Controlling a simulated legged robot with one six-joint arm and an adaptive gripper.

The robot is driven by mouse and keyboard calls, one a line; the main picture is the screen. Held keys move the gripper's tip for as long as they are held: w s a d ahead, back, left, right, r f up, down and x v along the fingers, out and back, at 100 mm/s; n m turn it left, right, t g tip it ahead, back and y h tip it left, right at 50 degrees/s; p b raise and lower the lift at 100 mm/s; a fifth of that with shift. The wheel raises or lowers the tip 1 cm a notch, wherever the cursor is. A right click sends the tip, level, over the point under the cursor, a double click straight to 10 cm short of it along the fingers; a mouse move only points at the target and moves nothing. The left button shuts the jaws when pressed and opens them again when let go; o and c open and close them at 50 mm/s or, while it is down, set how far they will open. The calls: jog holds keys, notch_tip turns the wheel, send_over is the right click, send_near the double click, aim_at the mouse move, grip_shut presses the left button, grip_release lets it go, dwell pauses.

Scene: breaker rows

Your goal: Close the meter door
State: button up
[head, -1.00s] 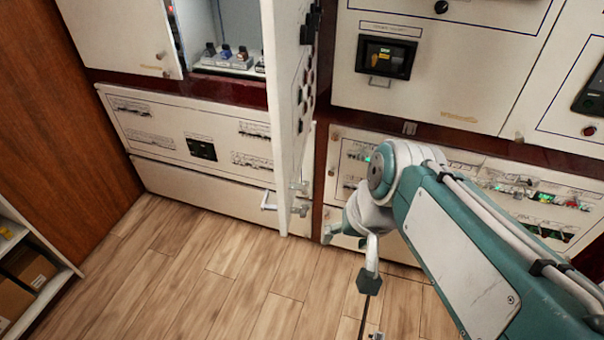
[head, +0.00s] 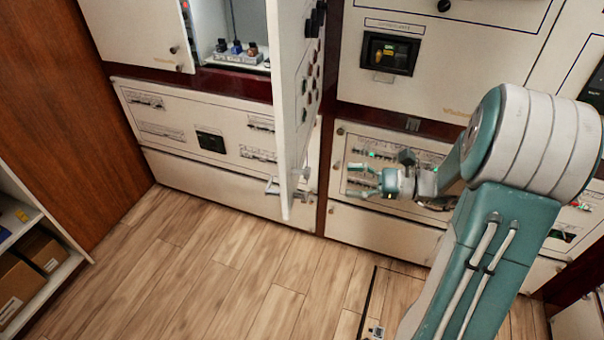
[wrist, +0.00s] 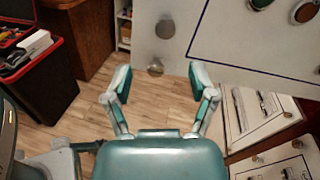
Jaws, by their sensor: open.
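A white door (head: 290,110) stands swung open in the head view, seen nearly edge-on, with dark knobs and red buttons on its right face. A small latch shows near its lower end. My gripper (head: 361,180) is to the right of the door, open and empty, with its fingers pointing left towards it and a gap between them in the picture. In the wrist view my gripper (wrist: 160,82) has its fingers spread over the floor. A white panel (wrist: 235,50) with round knobs and a blue outline, apparently this door, fills the upper right there.
Behind the door is an open compartment (head: 232,30) with several small plugs or breakers. Closed white cabinet fronts line the wall. A shelf with boxes (head: 38,250) stands at lower left. The wooden floor (head: 230,270) in front is clear. A dark red-edged case (wrist: 40,75) shows in the wrist view.

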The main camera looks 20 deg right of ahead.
aim_at(310, 173)
jog(key=shift+t, duration=0.3)
jog(key=x, duration=1)
jog(key=shift+w+a, duration=0.1)
jog(key=shift+w, duration=0.2)
jog(key=shift+c, duration=0.3)
grip_shut()
